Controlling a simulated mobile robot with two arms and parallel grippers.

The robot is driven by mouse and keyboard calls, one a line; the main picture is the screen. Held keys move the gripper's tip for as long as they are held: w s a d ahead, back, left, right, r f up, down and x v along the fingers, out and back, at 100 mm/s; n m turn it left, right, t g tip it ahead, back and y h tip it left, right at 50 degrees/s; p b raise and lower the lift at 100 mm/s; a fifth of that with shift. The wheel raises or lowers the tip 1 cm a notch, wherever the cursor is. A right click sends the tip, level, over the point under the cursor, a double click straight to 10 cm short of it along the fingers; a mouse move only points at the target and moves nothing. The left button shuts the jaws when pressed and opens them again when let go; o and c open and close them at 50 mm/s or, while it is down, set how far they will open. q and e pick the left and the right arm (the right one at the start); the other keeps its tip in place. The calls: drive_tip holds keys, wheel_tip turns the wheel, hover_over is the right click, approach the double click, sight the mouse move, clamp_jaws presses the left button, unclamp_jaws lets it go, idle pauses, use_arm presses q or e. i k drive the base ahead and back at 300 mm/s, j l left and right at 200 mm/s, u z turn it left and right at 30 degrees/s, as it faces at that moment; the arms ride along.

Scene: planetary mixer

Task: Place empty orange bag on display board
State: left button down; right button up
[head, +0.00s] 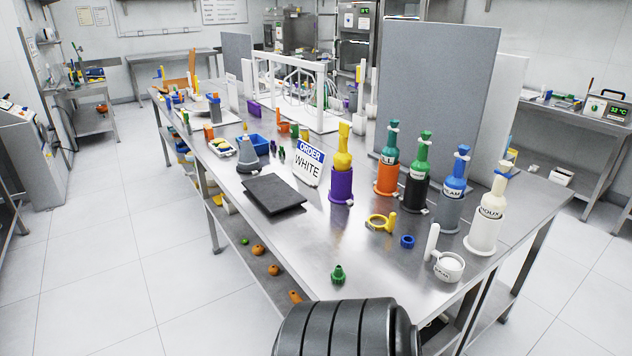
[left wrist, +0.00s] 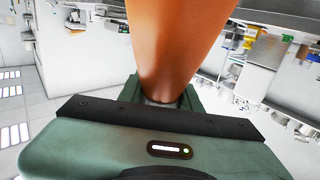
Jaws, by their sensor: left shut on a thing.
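In the left wrist view, my left gripper (left wrist: 163,98) is shut on an orange, smooth, tapering bag (left wrist: 178,45). Its narrow end is between the fingers and its wide part runs out of the top of the picture. I cannot tell its contents. The head view does not show the bag or either gripper. There, a flat dark board (head: 273,194) lies bare on the steel table (head: 335,255), left of the white "ORDER WHITE" sign (head: 308,165). A tall grey panel (head: 440,85) stands upright farther back. I cannot tell which is the display board.
Several coloured bottle-like pieces stand along the right, including a purple-and-yellow one (head: 342,170) and a white one (head: 487,220). A yellow ring (head: 381,222), blue ring (head: 407,242), green nozzle (head: 338,275) and white cup (head: 448,266) lie nearer. A grey cone (head: 248,155) is behind the dark board.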

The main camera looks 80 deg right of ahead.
sight(273, 188)
drive_tip(key=i+z, duration=0.15)
drive_tip(key=z, duration=0.3)
drive_tip(key=i+z, duration=0.15)
drive_tip(key=z, duration=0.3)
drive_tip(key=i+z, duration=0.2)
drive_tip(key=z, duration=0.25)
drive_tip(key=i+j+z, duration=0.1)
drive_tip(key=z, duration=0.35)
drive_tip(key=i+z, duration=0.2)
drive_tip(key=z, duration=0.3)
drive_tip(key=i+z, duration=0.2)
drive_tip(key=z, duration=0.25)
drive_tip(key=i+j+z, duration=0.15)
drive_tip(key=z, duration=0.35)
drive_tip(key=i+j+z, duration=0.15)
drive_tip(key=z, duration=0.3)
